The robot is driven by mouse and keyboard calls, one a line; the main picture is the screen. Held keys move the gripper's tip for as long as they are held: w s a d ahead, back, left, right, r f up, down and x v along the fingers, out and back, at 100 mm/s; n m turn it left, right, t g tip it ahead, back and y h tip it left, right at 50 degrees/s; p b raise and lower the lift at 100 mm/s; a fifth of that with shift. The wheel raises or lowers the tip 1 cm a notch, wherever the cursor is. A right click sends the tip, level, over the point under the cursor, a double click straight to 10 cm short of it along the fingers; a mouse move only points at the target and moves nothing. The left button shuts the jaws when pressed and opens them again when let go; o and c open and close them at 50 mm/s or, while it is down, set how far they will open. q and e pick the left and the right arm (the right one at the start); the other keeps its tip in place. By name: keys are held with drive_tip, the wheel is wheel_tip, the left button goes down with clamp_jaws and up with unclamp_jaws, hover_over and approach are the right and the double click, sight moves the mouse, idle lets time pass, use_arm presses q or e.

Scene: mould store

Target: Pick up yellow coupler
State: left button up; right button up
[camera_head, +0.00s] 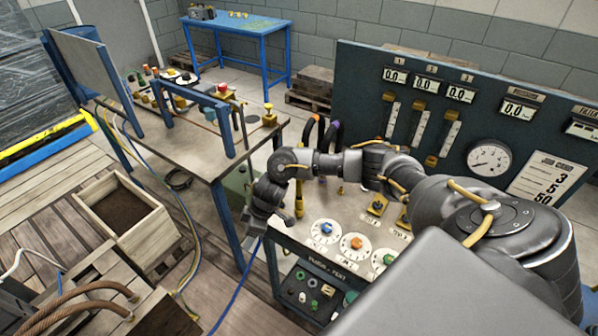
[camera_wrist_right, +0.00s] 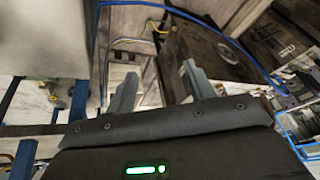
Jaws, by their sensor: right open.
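I cannot tell for sure which thing is the yellow coupler. A yellow knobbed fitting (camera_head: 269,116) stands at the right end of the workbench in the head view. A slim yellow upright piece (camera_head: 299,200) stands at the back left of the dial console, beside my right arm. My right gripper (camera_head: 253,222) hangs at the left edge of that console, low beside the workbench; its fingers hardly show there. In the right wrist view my right gripper (camera_wrist_right: 159,70) has its two fingers apart, with nothing held between them. My left gripper is not in view.
The workbench (camera_head: 205,150) carries a blue frame and several small fittings. The dial console (camera_head: 320,250) has knobs on top. A wooden box (camera_head: 125,215) sits on the floor at left. A blue hose (camera_head: 236,290) runs beside the console. A gauge panel (camera_head: 460,110) stands behind my right arm.

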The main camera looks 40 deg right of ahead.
sight(300, 195)
drive_tip(key=d+r+m+h, duration=0.1)
drive_tip(key=d+r, duration=0.3)
drive_tip(key=d, duration=0.1)
drive_tip(key=s+d+r+m+g+h+p, duration=0.1)
drive_tip(key=d+r+h, duration=0.1)
drive_tip(key=d+r, duration=0.2)
drive_tip(key=s+d+r+m+g+h+p, duration=0.1)
drive_tip(key=d+r, duration=0.3)
drive_tip(key=d, duration=0.4)
drive_tip(key=shift+s+d+r, duration=0.15)
drive_tip(key=shift+d+r, duration=0.05)
drive_tip(key=shift+r, duration=0.15)
drive_tip(key=shift+a+f+b, duration=0.1)
drive_tip(key=shift+f+b, duration=0.45)
drive_tip(key=shift+f, duration=2.5)
wheel_tip(300, 195, down, 5)
drive_tip(key=shift+a+r+p, duration=0.1)
drive_tip(key=shift+p, duration=0.4)
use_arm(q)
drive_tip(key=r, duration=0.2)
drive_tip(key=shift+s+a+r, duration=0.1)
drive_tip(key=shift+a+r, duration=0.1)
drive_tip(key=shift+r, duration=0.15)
use_arm(e)
drive_tip(key=shift+c, duration=0.3)
clamp_jaws()
drive_tip(key=shift+r, duration=0.1)
